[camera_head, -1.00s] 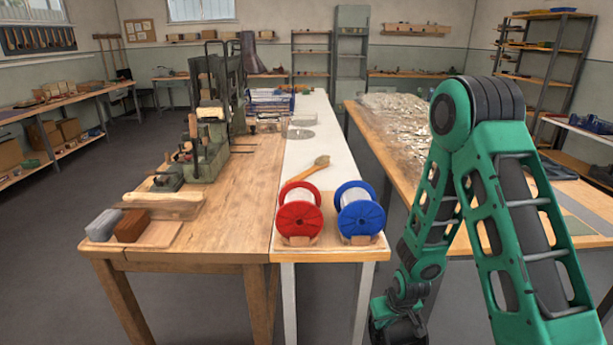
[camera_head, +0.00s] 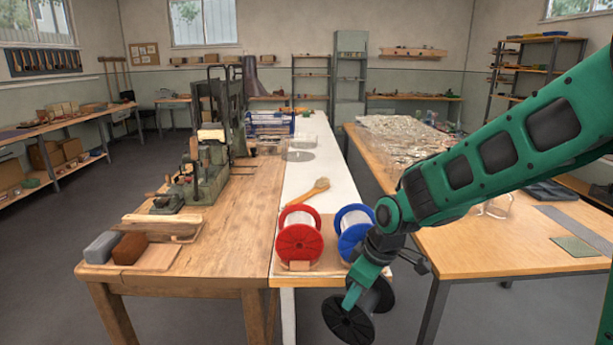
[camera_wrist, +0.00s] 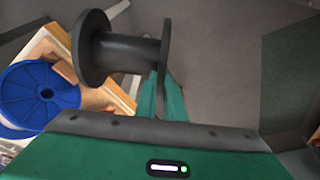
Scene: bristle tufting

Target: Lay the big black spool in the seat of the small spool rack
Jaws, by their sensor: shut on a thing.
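The big black spool (camera_head: 346,320) hangs in my gripper (camera_head: 362,293), low in front of the bench's right front corner. In the wrist view the spool (camera_wrist: 125,53) lies roughly crosswise, with a wide flange at its left end and a narrower-looking one at its right. In the head view my arm hides that area, and I cannot make out an empty seat.
A red spool (camera_head: 299,243) and a blue spool (camera_head: 353,226) with white winding sit on wooden supports at the front of the white bench (camera_head: 306,181). A wooden scoop-like tool (camera_head: 310,192) lies behind them. Another wooden table (camera_head: 530,240) stands right.

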